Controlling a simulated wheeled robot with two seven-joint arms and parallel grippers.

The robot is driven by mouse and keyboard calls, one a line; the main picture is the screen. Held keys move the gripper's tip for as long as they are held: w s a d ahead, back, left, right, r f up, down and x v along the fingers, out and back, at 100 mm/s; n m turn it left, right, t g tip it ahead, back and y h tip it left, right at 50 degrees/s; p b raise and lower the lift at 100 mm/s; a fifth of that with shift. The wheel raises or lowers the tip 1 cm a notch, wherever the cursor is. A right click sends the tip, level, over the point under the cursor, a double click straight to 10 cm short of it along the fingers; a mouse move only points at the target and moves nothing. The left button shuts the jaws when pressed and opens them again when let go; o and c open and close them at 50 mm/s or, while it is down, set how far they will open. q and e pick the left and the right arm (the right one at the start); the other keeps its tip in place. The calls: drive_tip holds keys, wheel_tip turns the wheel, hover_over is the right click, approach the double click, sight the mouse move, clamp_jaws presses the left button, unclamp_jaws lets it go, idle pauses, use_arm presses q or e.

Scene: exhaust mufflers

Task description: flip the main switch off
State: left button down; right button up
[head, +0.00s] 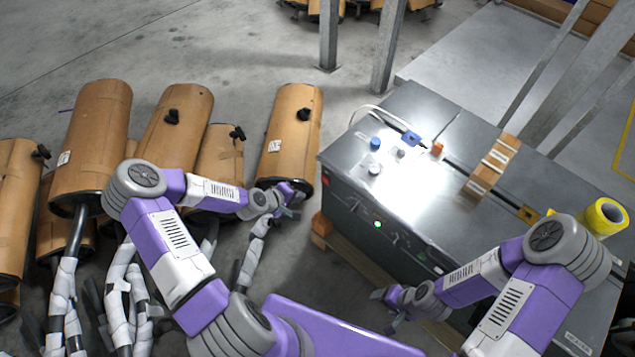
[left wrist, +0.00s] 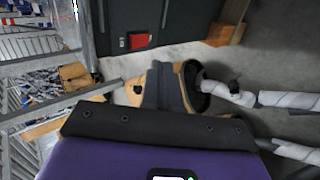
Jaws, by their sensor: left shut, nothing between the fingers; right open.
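The grey cabinet (head: 415,100) stands right of centre in the head view, with a dark front panel. A small red part, perhaps the main switch (head: 326,181), shows at the panel's upper left. A red square part also shows on the dark cabinet front in the left wrist view (left wrist: 138,41); its setting is too small to read. A green light (head: 377,224) glows on the panel. My left gripper (head: 297,208) is shut and empty, left of the cabinet front and apart from the red part. My right gripper (head: 382,308) is open and empty, low before the cabinet.
Several brown mufflers (head: 288,135) with wrapped pipes stand left of the cabinet, close to my left arm. Yellow tape (head: 604,217), a brown block (head: 493,165) and small caps lie on the cabinet top. Metal posts (head: 388,45) rise behind it.

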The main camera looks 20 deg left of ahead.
use_arm(q)
drive_tip(key=shift+w+a+r+n, duration=0.15)
drive_tip(key=shift+a, duration=0.35)
drive_tip(key=shift+w+a+r+n, duration=0.1)
drive_tip(key=shift+w+a+n, duration=0.05)
drive_tip(key=shift+a, duration=0.3)
drive_tip(key=b, duration=0.4)
approach(324, 180)
drive_tip(key=shift+x, duration=2.9)
drive_tip(key=shift+s, duration=0.1)
